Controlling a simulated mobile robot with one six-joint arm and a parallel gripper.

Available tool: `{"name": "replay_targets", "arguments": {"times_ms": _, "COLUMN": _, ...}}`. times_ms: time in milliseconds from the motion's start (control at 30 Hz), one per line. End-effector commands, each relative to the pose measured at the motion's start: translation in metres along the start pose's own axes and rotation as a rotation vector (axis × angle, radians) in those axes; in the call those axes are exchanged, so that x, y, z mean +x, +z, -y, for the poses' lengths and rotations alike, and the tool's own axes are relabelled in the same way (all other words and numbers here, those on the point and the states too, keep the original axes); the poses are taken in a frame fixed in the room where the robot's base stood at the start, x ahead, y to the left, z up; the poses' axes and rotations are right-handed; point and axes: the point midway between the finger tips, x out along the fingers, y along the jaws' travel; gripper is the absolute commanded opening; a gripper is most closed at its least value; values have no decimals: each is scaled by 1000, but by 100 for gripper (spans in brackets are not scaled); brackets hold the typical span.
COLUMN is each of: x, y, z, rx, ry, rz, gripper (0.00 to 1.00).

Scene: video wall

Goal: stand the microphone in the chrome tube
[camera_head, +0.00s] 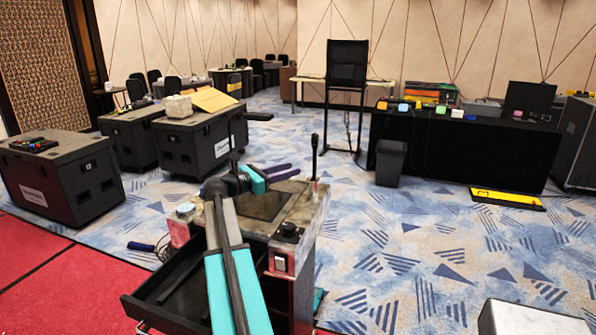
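A thin black upright shape that looks like the microphone (314,146) stands at the far right corner of the cart top (296,217). Its lower end is too small to tell whether it sits in a tube. I cannot make out the chrome tube for certain. My gripper (295,170), with teal and purple fingers, is above the back of the cart top, just left of the microphone and pointing right. Its two fingers look parted, with nothing seen between them. In the picture the tips are close to the microphone stem, but a small gap shows.
The cart top bears a dark flat panel (262,204), a black knob-like object (289,231) and a small pale round item (186,209). An open black drawer (168,295) juts out at front left. Black cases (197,145) stand behind; carpet at right is mostly free.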

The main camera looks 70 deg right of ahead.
Motion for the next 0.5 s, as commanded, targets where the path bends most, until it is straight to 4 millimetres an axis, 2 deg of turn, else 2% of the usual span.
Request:
{"name": "replay_targets", "arguments": {"times_ms": 33, "x": -10, "y": -2, "z": 0, "rx": 1, "ry": 2, "rz": 1, "gripper": 33}}
{"name": "replay_targets", "arguments": {"times_ms": 200, "x": -34, "y": -1, "z": 0, "rx": 1, "ry": 1, "rz": 1, "gripper": 33}}
{"name": "replay_targets", "arguments": {"times_ms": 333, "x": -46, "y": 0, "z": 0, "rx": 0, "ry": 1, "rz": 1, "gripper": 33}}
{"name": "replay_targets", "arguments": {"times_ms": 500, "x": -53, "y": 0, "z": 0, "rx": 0, "ry": -1, "rz": 1, "gripper": 33}}
